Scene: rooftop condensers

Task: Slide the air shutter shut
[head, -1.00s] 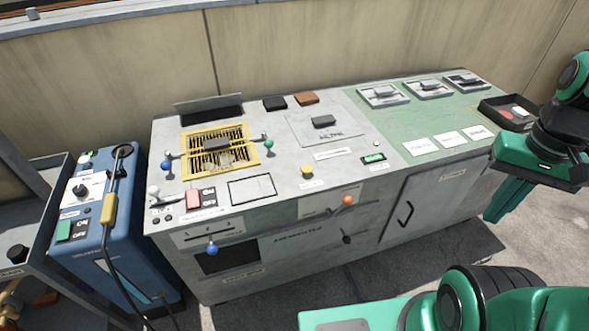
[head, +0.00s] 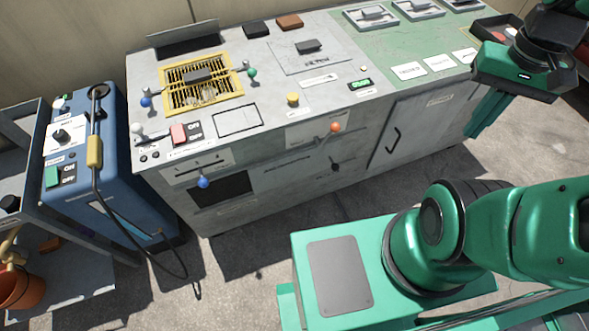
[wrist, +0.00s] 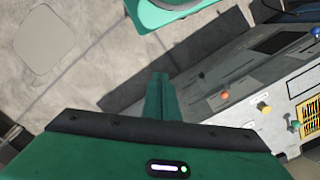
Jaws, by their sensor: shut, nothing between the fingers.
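The air shutter is not clearly marked. On the cabinet front in the head view, a blue knob (head: 203,182) hangs below a slotted white plate, beside a dark opening (head: 222,188) that is at least partly uncovered. An orange knob (head: 335,127) sits on another front plate to its right. I cannot tell which one works the shutter. My gripper (head: 474,132) is shut and empty in front of the cabinet's right part, apart from both knobs. In the wrist view its fingers (wrist: 160,80) are together; the orange knob (wrist: 224,95) and blue knob (wrist: 316,32) show to the right.
A blue unit (head: 90,165) with a hose stands at left. The floor before the cabinet (head: 250,255) is clear.

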